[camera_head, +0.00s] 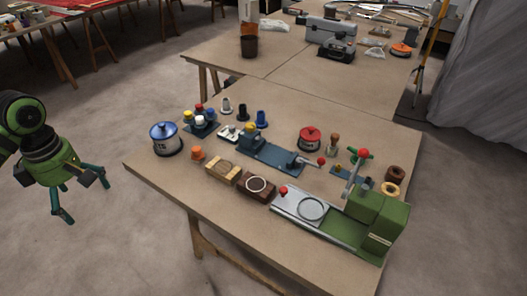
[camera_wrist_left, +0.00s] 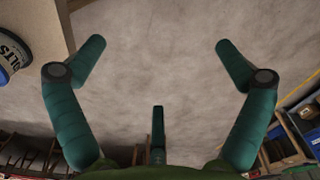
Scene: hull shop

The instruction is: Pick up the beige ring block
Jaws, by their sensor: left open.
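My left gripper (camera_head: 82,198) hangs over the floor off the table's left side, far from the ring. Its teal fingers are spread open and empty, and they show in the left wrist view (camera_wrist_left: 160,45) with bare floor beyond. The ring is not seen in the left wrist view. My right gripper is not in view.
The wooden table (camera_head: 150,177) holds a blue pot (camera_head: 165,140), a red tin (camera_head: 309,138), a blue vise (camera_head: 270,157), wooden blocks (camera_head: 222,171) and a green machine (camera_head: 378,222). A blue container (camera_wrist_left: 12,55) shows at the left wrist view's edge. A second table stands behind.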

